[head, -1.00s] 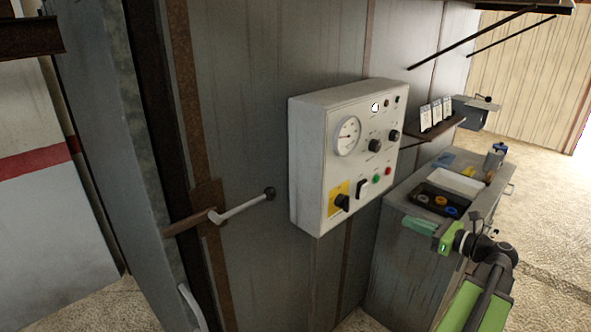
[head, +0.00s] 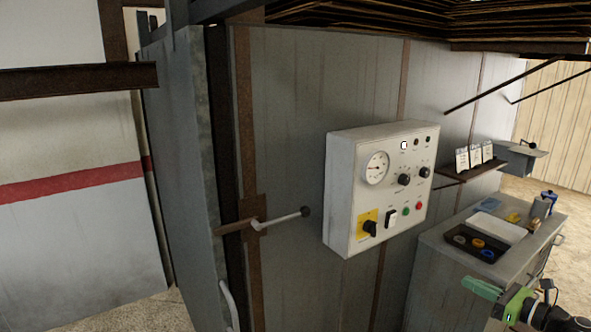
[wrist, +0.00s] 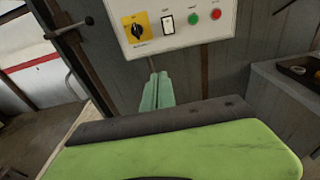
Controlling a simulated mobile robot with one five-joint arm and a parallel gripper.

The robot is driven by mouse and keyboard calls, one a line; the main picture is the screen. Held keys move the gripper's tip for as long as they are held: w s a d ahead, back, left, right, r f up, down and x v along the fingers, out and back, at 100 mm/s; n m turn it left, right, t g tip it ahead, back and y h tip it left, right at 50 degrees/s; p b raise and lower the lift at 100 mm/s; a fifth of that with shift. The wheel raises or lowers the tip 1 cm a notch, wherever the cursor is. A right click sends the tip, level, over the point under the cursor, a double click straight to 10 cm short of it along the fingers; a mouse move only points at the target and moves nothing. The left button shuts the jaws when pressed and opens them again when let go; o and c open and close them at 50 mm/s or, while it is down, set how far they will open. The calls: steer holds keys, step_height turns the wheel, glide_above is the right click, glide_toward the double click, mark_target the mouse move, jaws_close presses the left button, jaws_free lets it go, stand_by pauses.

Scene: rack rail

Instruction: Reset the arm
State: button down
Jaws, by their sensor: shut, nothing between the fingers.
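My gripper shows in the wrist view (wrist: 157,90) with its two pale green fingers together and nothing between them. In that view the fingers point up toward the lower edge of the white control panel (wrist: 180,30); I cannot tell how far apart they are. In the head view my green arm is at the lower right, partly cut off by the frame, with the gripper (head: 482,288) in front of the grey cabinet (head: 440,262). The head view shows the whole panel (head: 345,190), with a gauge, knobs, a yellow-backed rotary switch and green and red buttons.
A lever handle with a dark ball (head: 304,211) sticks out left of the panel. A black tray (head: 470,255) with several coloured rings and a white tray (head: 497,228) lie on the cabinet. A small shelf (head: 470,171) holds white cards. Bare floor shows at the far right.

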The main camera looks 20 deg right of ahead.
steer(key=w+a+f+n+g+y, duration=0.1)
steer(key=w+a+n+g+y, duration=0.1)
steer(key=w+a, duration=0.65)
steer(key=w+a+f+n+g+y, duration=0.25)
steer(key=w+a, duration=0.25)
steer(key=a, duration=0.7)
steer(key=w+a+f+n+g+y, duration=0.1)
steer(key=w+a+n+g+y, duration=0.15)
steer(key=w+a, duration=0.6)
steer(key=s+a+f+n+g+h, duration=0.1)
steer(key=s+a+f+n+g, duration=0.2)
steer(key=a, duration=0.6)
steer(key=a+f+n+g+h, duration=0.1)
steer(key=a+f+n+g, duration=0.1)
steer(key=a+f+n, duration=0.5)
steer(key=s+a+f+n+g+h, duration=0.2)
steer(key=a+g, duration=0.1)
steer(key=a, duration=0.8)
steer(key=s+d+f+n+g+h, duration=0.1)
steer(key=s+d+f+n+h, duration=0.2)
steer(key=d+n+h, duration=0.4)
steer(key=f+n, duration=0.1)
steer(key=n, duration=0.6)
steer(key=shift+f, duration=0.4)
